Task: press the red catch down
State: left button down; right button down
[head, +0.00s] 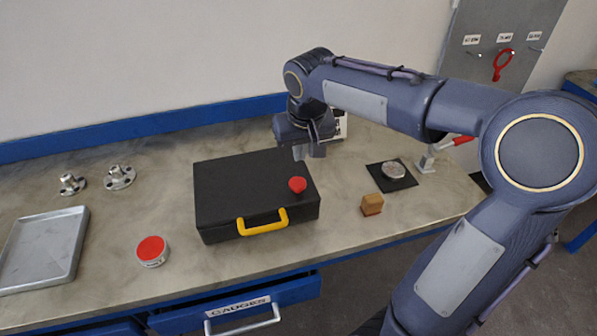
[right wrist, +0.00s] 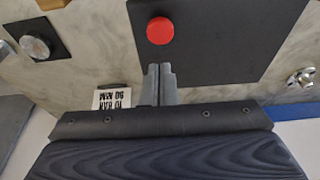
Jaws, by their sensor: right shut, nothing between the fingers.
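The red catch (head: 298,185) is a round red knob on the lid of a black case (head: 240,182), near the lid's right side. The case has a yellow handle (head: 262,223) on its front. The catch also shows in the right wrist view (right wrist: 160,31), just beyond the fingertips. My right gripper (head: 309,152) is shut and empty. It points down near the case's back right corner, behind the catch and apart from it in the head view. Its two fingers lie together in the right wrist view (right wrist: 159,68). My left gripper is out of view.
A brown block (head: 372,204) and a black mat (head: 391,176) with a metal disc lie right of the case. A red-topped round tin (head: 151,250), a metal tray (head: 44,248) and two flanged fittings (head: 120,177) are left. A blue drawer (head: 240,304) stands partly out below.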

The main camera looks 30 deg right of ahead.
aim_at(300, 184)
jog(key=x, duration=0.5)
jog(key=s+x, duration=0.1)
jog(key=x, duration=0.1)
jog(key=shift+a+f, duration=0.15)
jog(key=shift+f, duration=0.25)
notch_tip(300, 184, down, 2)
jog(key=shift+s+f+b, duration=0.1)
jog(key=shift+f+b, duration=0.05)
jog(key=shift+b, duration=0.8)
jog(key=shift+s+f, duration=0.15)
jog(key=shift+f, duration=0.05)
jog(key=shift+s+a, duration=0.1)
jog(key=shift+s, duration=0.05)
jog(key=shift+f, duration=0.1)
jog(key=r+p, duration=0.1)
jog(key=r, duration=0.1)
jog(key=r+p, duration=0.1)
jog(key=w+r+p, duration=0.1)
jog(key=r+p, duration=0.1)
jog(key=shift+d+r, duration=0.2)
jog(key=shift+r, duration=0.1)
jog(key=b+v, duration=0.1)
jog(key=v, duration=0.8)
jog(key=shift+s+r, duration=0.2)
jog(key=shift+r, duration=0.2)
